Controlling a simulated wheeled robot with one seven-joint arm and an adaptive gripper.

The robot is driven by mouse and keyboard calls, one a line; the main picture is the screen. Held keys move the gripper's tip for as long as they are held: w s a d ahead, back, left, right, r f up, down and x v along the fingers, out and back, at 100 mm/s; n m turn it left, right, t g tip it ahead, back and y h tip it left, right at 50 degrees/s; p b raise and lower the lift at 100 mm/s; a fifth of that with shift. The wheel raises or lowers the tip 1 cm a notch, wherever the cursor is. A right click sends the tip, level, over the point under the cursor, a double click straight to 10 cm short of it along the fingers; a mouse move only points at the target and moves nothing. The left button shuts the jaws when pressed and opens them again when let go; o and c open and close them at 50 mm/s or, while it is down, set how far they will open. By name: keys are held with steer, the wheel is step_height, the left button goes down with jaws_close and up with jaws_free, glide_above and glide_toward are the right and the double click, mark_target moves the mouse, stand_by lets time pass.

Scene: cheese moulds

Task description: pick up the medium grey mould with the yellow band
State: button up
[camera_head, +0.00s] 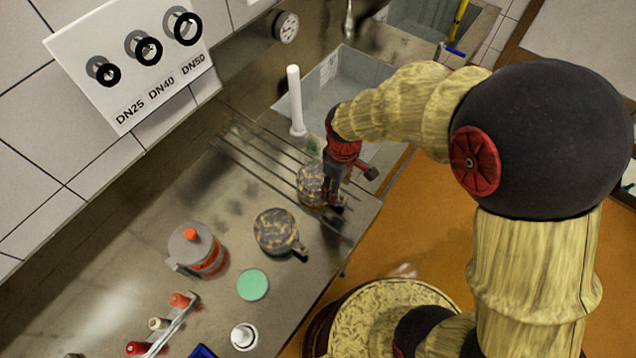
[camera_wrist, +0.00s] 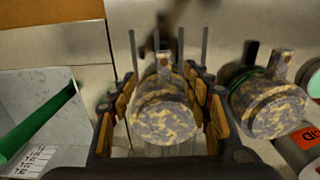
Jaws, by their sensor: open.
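A mould mottled grey and yellow (camera_head: 310,184) stands on the metal counter beside my gripper (camera_head: 331,200). In the wrist view this mould (camera_wrist: 165,118) lies between the two open fingers, with no clear grip on it. A second mottled mould (camera_head: 279,232) with a handle stands nearer the counter's front; it shows at the right of the wrist view (camera_wrist: 268,105). I cannot make out a distinct yellow band on either. My fingers hide part of the first mould in the head view.
A grey lidded pot (camera_head: 196,250) with an orange band and a green disc (camera_head: 252,285) stand on the counter. A white upright tube (camera_head: 295,100) stands behind my gripper, by the sink (camera_head: 350,75). Dark rods lie on the counter (camera_head: 350,215) near the first mould.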

steer(key=f, duration=0.3)
steer(key=shift+s+a+f+b, duration=0.15)
steer(key=shift+s+f+b, duration=0.15)
steer(key=shift+f+b, duration=0.1)
steer(key=shift+w+f, duration=0.1)
steer(key=shift+f, duration=0.3)
steer(key=shift+c, duration=1)
jaws_close()
